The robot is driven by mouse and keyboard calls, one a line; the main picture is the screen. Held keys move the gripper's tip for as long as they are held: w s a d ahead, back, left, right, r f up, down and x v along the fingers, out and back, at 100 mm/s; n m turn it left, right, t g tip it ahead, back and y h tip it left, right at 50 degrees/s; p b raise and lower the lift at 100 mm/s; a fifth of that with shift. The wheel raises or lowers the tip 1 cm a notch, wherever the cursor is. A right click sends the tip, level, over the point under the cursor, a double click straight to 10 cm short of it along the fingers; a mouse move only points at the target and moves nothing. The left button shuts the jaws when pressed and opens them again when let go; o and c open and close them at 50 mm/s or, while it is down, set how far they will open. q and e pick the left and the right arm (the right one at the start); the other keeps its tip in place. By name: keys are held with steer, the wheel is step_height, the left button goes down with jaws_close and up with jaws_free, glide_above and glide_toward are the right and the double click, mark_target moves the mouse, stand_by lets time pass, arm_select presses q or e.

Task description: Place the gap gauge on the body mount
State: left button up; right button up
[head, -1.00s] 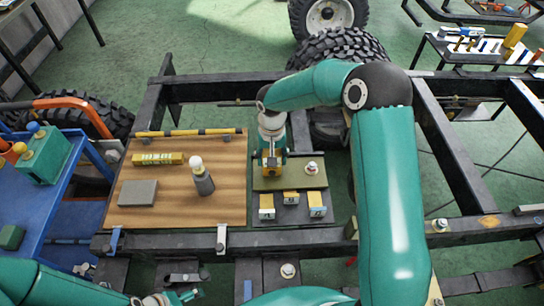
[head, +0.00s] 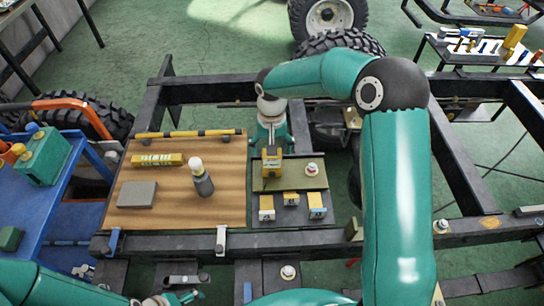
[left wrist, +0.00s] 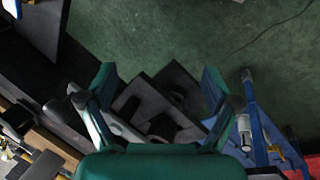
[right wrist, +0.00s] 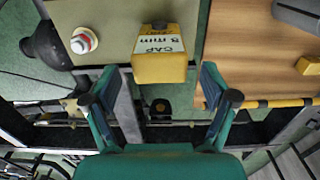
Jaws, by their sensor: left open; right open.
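The gap gauge, a yellow block with a white label reading "GAP" and "mm" (right wrist: 160,58), stands on the olive pad (head: 300,183); it also shows in the head view (head: 271,168). My right gripper (head: 271,138) is open just behind the gauge. In the right wrist view its fingers (right wrist: 157,92) are apart, with the gauge ahead of the gap between them. A white puck with a red ring (head: 311,169), perhaps a body mount, sits on the pad's right; it also shows in the right wrist view (right wrist: 84,40). My left gripper (left wrist: 160,95) is open and empty.
Three small yellow-and-white blocks (head: 291,199) stand on a dark tray (head: 290,218) before the pad.

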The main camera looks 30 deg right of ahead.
step_height(320, 180, up, 7)
steer(key=shift+f, duration=0.1)
steer(key=shift+r, duration=0.25)
steer(key=shift+s, duration=0.1)
stand_by(0.3)
